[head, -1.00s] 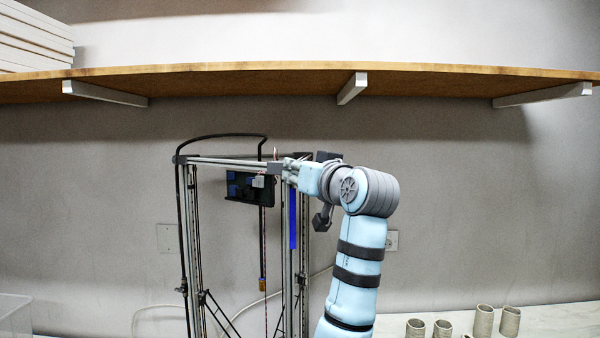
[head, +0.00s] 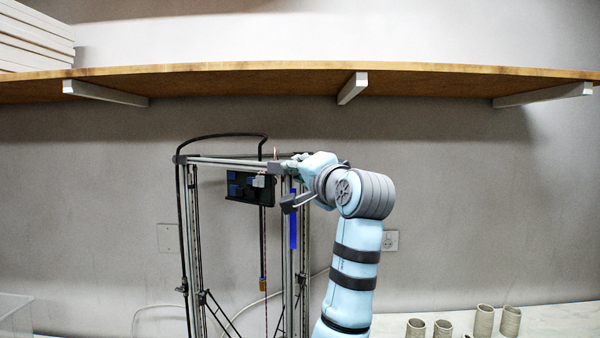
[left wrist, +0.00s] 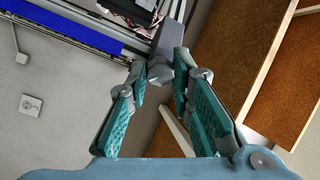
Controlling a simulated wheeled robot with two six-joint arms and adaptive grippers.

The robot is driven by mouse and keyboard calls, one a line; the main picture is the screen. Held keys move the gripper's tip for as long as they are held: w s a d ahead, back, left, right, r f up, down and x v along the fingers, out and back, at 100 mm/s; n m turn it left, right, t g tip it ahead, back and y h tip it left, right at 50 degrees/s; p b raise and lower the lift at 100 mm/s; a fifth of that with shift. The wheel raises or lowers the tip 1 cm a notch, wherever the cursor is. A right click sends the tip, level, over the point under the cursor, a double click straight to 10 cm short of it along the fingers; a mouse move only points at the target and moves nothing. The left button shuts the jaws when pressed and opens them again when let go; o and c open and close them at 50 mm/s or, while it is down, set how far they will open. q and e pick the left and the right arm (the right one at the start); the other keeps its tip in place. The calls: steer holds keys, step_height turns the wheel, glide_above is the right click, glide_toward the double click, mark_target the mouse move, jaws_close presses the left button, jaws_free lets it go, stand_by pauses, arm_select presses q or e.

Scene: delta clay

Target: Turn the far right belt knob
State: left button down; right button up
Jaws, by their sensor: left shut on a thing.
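The delta clay printer's tall frame (head: 192,250) stands in the head view, with a dark top corner at its right. My left gripper (head: 291,166) reaches that corner from the right and hides most of it. In the left wrist view the teal-padded fingers of my left gripper (left wrist: 167,74) are closed on a grey knob-like part (left wrist: 168,42) at the frame's top corner. The knob's end between the fingertips is partly hidden. My right gripper is in no view.
A wooden shelf (head: 230,83) with white brackets runs above the printer. A dark board with blue parts (head: 250,187) hangs inside the frame. A blue strip (head: 293,228) runs down the right post. Several clay cups (head: 484,320) stand at the lower right.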

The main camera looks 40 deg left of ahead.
arm_select(q)
steer(key=shift+r+m, duration=0.15)
steer(key=shift+m, duration=2.25)
steer(key=c, duration=1.4)
jaws_free()
steer(key=v, duration=1.1)
steer(key=shift+s+d, duration=0.25)
